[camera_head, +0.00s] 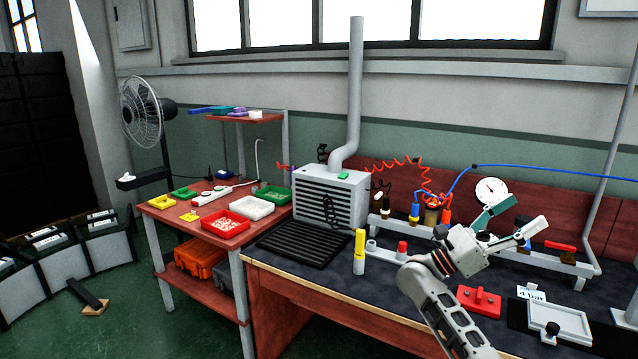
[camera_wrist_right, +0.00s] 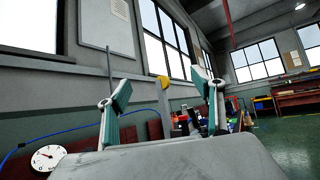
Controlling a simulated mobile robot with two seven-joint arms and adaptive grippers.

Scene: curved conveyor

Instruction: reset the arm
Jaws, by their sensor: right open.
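My right arm comes in from the bottom right of the head view, over the dark-topped workbench (camera_head: 300,270). Its gripper (camera_head: 518,216) is raised above the bench, with its fingers pointing up and to the right. The fingers are spread apart. In the wrist view, the two green-padded fingers of the right gripper (camera_wrist_right: 162,92) stand apart with nothing held between them. Behind them are the wall and windows. My left arm and gripper are not in view.
The bench holds a pressure gauge (camera_head: 491,191), a yellow-and-white cylinder (camera_head: 360,252), a red block (camera_head: 479,301) and a grey tray (camera_head: 560,325). A blue hose (camera_head: 540,170) runs behind the gripper. A grey vented box (camera_head: 330,196) stands at the back left.

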